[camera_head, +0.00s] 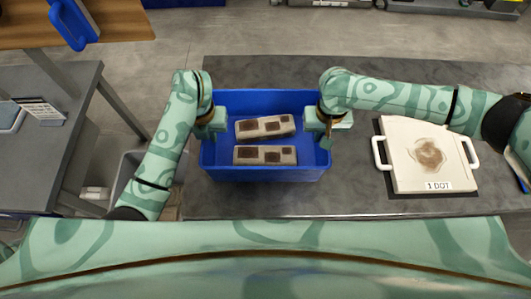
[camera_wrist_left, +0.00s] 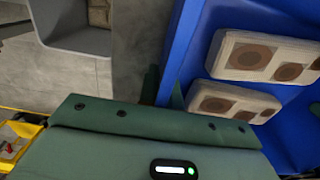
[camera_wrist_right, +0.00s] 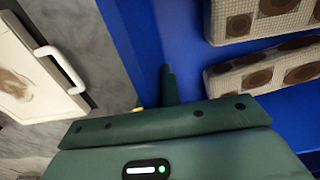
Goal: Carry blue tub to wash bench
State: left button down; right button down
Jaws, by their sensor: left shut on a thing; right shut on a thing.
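The blue tub (camera_head: 267,173) is on or just above the grey bench top, in the middle of the head view; I cannot tell whether it touches. It holds two pale blocks (camera_head: 264,155) with brown patches, lying side by side. My left gripper (camera_head: 210,128) is shut on the tub's left wall, and the blue wall shows in the left wrist view (camera_wrist_left: 182,45). My right gripper (camera_head: 323,124) is shut on the right wall, and the tub also shows in the right wrist view (camera_wrist_right: 180,40). The fingertips are partly hidden. I cannot tell which surface is the wash bench.
A white plate with two handles and a "1 DOT" label (camera_head: 412,170) lies on the grey bench (camera_head: 250,73) to the right. Floor (camera_head: 180,35) is open behind.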

aim_at(213, 145)
pick_arm(q)
jog(key=shift+f, duration=0.1)
pick_arm(e)
jog(key=shift+f, duration=0.1)
